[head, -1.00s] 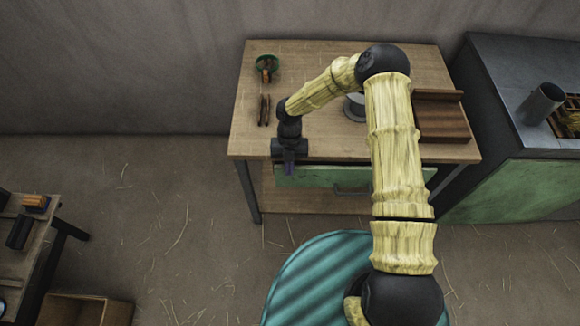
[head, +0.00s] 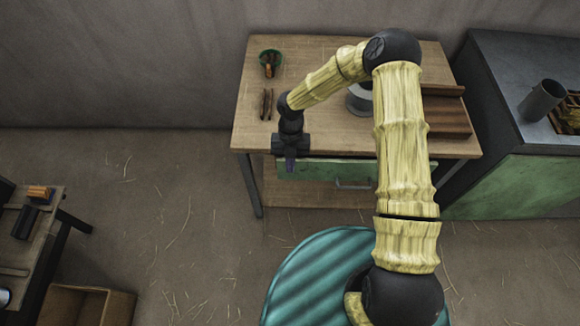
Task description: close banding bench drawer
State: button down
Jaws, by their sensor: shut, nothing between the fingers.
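The banding bench (head: 328,121) is a wooden-topped table on dark metal legs. Its green drawer (head: 321,171) is under the front edge, with a dark bar handle (head: 352,184) near its middle. The drawer front shows close below the table edge; from this angle I cannot tell if a gap is left. My gripper (head: 290,164) points down at the left end of the drawer front, fingers shut and empty. Whether it touches the drawer I cannot tell. My arm hides the drawer's right part.
A dark cabinet (head: 515,75) stands close on the right. A wooden crate (head: 88,306) is at lower left; the floor between is clear.

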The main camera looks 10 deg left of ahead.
jog(key=v, duration=0.6)
jog(key=shift+w+r, duration=0.25)
jog(key=shift+r, duration=0.05)
jog(key=c, duration=1.6)
grip_release()
jog(key=shift+d, duration=0.1)
jog(key=shift+o, duration=0.6)
jog(key=shift+d+r+m, duration=0.25)
jog(key=shift+r+m, duration=0.05)
jog(key=shift+m, duration=0.2)
jog(key=s+d+r+n+t, duration=0.2)
jog(key=d+r+n, duration=0.4)
jog(key=n, duration=0.6)
jog(key=s+d+r+n+t, duration=0.2)
jog(key=s+d+r+n, duration=0.3)
jog(key=d+n, duration=0.3)
jog(key=s+d+r+n+t, duration=0.2)
jog(key=s+d+r+n, duration=0.2)
jog(key=n, duration=1.1)
jog(key=d+r, duration=0.3)
jog(key=shift+r+n, duration=0.15)
jog(key=shift+n, duration=0.25)
